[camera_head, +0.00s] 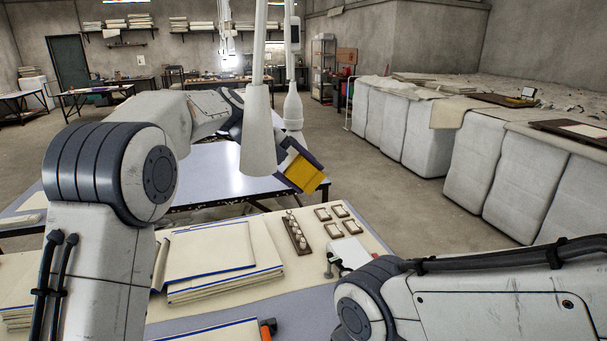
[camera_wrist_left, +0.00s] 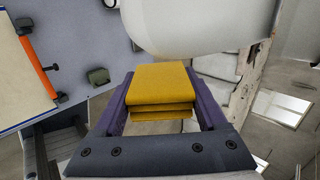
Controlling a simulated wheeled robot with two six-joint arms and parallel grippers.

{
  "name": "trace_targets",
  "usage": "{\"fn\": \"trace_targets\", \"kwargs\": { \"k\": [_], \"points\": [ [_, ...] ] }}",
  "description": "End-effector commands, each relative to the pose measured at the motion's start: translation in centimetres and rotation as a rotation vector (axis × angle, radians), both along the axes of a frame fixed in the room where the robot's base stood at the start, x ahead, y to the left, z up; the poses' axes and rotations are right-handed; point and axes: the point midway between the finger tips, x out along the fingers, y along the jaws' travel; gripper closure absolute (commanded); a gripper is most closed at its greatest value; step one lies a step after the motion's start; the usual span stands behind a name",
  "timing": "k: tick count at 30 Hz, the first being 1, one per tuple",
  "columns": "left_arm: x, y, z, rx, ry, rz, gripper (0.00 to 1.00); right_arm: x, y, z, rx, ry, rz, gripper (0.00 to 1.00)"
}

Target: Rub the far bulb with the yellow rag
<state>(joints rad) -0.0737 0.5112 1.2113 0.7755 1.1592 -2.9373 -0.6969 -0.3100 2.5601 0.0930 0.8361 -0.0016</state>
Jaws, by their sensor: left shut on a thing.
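My left gripper (camera_head: 302,168) is shut on the folded yellow rag (camera_head: 299,173). The rag also shows between the purple fingers in the left wrist view (camera_wrist_left: 160,90). In the head view two pale hanging shapes stand one behind the other. The near one (camera_head: 258,140) is a wide cone in front of my left wrist. The far bulb (camera_head: 293,108) has a narrow neck, and its lower part is close to the gripper. A large white rounded surface (camera_wrist_left: 195,22) is just beyond the rag in the wrist view; I cannot tell whether they touch. My right gripper is not in view.
Below lies a bench with a stack of cream cloths (camera_head: 215,250), a strip of small knobs (camera_head: 297,232) and several small frames (camera_head: 334,229). A blue-topped table (camera_head: 225,170) is behind it. Covered pale blocks (camera_head: 480,155) line the right. The floor between is clear.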

Motion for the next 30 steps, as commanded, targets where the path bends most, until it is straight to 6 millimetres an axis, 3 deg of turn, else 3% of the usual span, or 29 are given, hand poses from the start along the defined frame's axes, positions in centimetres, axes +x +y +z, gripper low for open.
{"fn": "trace_targets", "kwargs": {
  "k": [30],
  "points": [
    [1.9,0.8,0.1,0.0,0.0,0.0,0.7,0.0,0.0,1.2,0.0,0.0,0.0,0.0]
  ]
}}
